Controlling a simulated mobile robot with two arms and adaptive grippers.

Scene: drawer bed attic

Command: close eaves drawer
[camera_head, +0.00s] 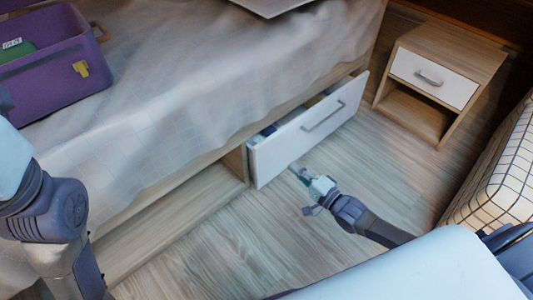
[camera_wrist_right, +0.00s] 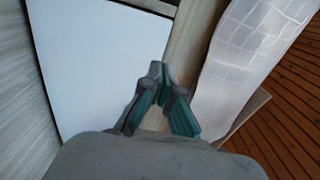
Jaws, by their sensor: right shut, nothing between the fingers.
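The eaves drawer (camera_head: 308,130) is a white-fronted drawer with a metal handle (camera_head: 323,116) under the bed. It stands partly pulled out, and some contents show over its top edge. My right gripper (camera_head: 294,168) is shut and empty, low in front of the drawer's left part. In the right wrist view its fingertips (camera_wrist_right: 157,68) meet near the edge of the white drawer front (camera_wrist_right: 100,60); I cannot tell whether they touch it. My left gripper is outside the head view; only part of my left arm shows at the left.
A bed with a pale blanket (camera_head: 200,75) stands above the drawer, with a purple case (camera_head: 50,85) on it. Wooden floor (camera_head: 215,235) lies clear in front of the drawer.

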